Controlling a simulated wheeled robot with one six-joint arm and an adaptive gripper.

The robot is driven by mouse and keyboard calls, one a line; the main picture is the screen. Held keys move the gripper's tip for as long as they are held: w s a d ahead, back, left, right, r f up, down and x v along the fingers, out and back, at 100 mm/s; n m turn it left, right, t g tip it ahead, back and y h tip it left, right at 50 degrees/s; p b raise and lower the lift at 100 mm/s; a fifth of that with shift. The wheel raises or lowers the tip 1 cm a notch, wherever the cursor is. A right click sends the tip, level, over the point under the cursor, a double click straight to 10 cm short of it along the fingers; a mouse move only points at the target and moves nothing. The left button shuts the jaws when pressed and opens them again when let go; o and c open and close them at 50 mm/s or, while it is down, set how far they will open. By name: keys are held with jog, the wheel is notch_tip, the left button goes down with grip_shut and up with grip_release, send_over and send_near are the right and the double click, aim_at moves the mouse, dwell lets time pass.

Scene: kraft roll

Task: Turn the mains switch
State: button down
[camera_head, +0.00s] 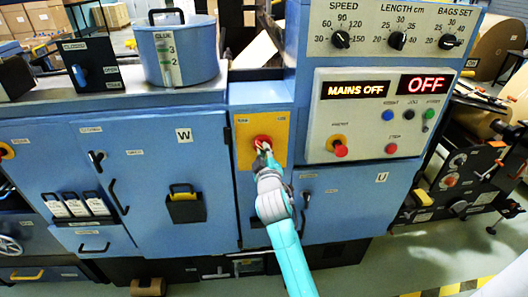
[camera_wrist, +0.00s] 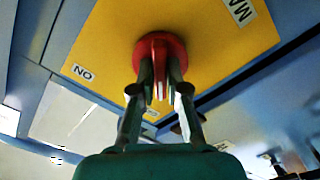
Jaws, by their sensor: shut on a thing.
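The mains switch is a red round knob (camera_head: 261,140) on a yellow plate (camera_head: 277,124) on the blue machine front. It also shows in the wrist view as a red knob (camera_wrist: 161,45) on the yellow plate (camera_wrist: 205,35), with a label reading "NO" or "ON" and another partly cut off. My gripper (camera_head: 263,149) reaches the knob from below and in front. In the wrist view its two fingers (camera_wrist: 160,88) are shut on the knob's grip part, which they partly hide. The display (camera_head: 355,90) reads "MAINS OFF".
Right of the switch is a pale control panel (camera_head: 320,145) with a red emergency button (camera_head: 340,150), small buttons and an "OFF" display (camera_head: 427,84). Dials line the panel above. A blue glue pot (camera_head: 177,50) stands at upper left. Cabinet doors with handles flank the switch.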

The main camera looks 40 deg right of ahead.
dwell(0.3)
jog(key=c, duration=1.2)
grip_release()
jog(key=v, duration=1.2)
